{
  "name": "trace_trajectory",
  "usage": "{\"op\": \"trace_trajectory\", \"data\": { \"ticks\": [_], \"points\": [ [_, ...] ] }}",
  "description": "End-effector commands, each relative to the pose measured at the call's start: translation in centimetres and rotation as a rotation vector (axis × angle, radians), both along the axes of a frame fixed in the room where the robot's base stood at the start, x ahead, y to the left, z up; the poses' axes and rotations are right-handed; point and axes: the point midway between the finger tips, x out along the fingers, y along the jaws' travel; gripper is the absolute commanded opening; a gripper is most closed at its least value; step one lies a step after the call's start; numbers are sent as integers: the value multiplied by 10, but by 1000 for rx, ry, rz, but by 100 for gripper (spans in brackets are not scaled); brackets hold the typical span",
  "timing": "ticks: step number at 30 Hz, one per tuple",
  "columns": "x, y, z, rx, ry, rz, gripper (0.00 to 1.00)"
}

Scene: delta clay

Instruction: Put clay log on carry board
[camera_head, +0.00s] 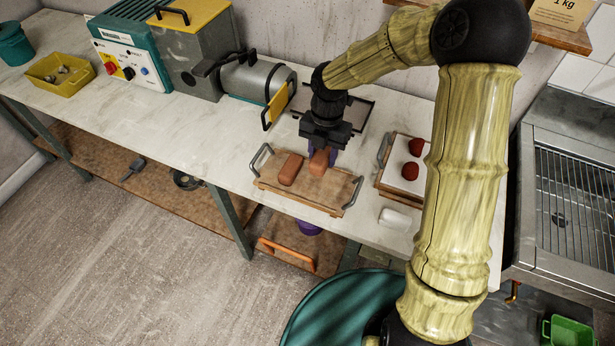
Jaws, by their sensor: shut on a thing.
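The carry board (318,198) is a wooden board with grey metal handles at its two ends, lying on the pale worktop. One brown-orange clay log (290,169) rests on its left half. A second clay log (318,163) is at the middle of the board, directly below my gripper (322,153). My gripper points down and its jaws are shut on this second log. I cannot tell whether the held log touches the board or hangs just above it.
A tray (381,185) with two dark red lumps (411,170) stands right of the board. A white block (395,219) lies near the front edge. A grey cylindrical machine (258,80) stands behind left, and a yellow tray (60,75) far left. The worktop left of the board is clear.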

Motion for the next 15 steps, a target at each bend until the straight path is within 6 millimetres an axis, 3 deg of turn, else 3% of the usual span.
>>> {"op": "trace_trajectory", "data": {
  "ticks": [10,15],
  "points": [
    [-1,1,-52,-1,5,2,2],
    [0,0,-62,0,0,0,2]
  ]
}}
